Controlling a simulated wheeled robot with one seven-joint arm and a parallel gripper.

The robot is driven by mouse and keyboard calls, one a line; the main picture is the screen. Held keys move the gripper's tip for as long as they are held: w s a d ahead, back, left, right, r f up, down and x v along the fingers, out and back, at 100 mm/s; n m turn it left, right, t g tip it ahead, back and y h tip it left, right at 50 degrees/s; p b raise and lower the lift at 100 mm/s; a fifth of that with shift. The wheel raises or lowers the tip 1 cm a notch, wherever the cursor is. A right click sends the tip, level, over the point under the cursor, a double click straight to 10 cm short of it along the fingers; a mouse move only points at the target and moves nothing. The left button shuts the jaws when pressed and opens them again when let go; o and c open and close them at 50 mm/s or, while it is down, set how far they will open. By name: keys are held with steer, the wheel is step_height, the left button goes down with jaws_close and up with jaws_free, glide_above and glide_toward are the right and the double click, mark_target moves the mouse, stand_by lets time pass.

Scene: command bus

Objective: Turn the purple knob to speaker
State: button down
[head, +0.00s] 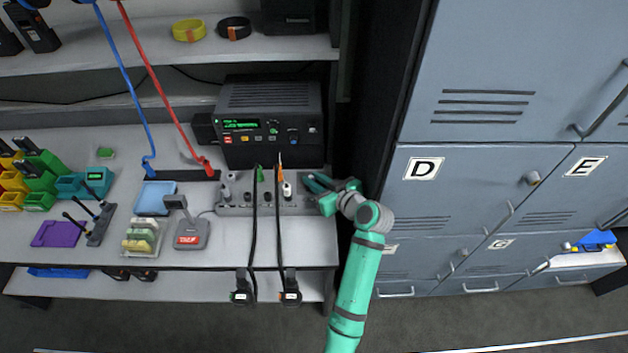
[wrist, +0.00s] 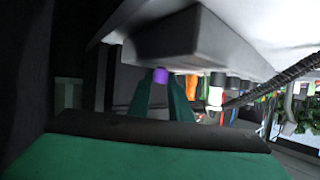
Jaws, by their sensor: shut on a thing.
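The purple knob (wrist: 161,75) shows in the wrist view as a small purple cylinder between my fingertips. My gripper (head: 318,183) is at the right end of the grey control panel (head: 236,210) in the head view, and its dark green fingers also show in the wrist view (wrist: 162,88). The fingers are shut on the purple knob, one on each side. In the head view my gripper hides the knob. Its pointer and any speaker label cannot be made out.
A black radio (head: 270,125) stands just behind the panel. Several plugs and knobs line the panel, among them a white one (head: 287,190) left of my gripper. Black cables (head: 254,235) hang over the front edge. Grey lockers (head: 475,200) stand to the right.

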steer(key=shift+s+f, duration=0.1)
steer(key=shift+f, duration=0.05)
steer(key=c, duration=1.6)
jaws_free()
steer(key=shift+r, duration=0.3)
steer(key=r, duration=0.3)
steer(key=shift+s+r, duration=0.15)
steer(key=shift+s, duration=0.05)
steer(key=s+r, duration=0.3)
steer(key=s, duration=0.1)
steer(key=s+r, duration=0.3)
steer(key=s, duration=0.2)
steer(key=s+r, duration=0.3)
steer(key=s, duration=0.1)
steer(key=shift+s+a+r, duration=0.1)
steer(key=shift+s+a, duration=0.05)
steer(key=shift+s, duration=0.1)
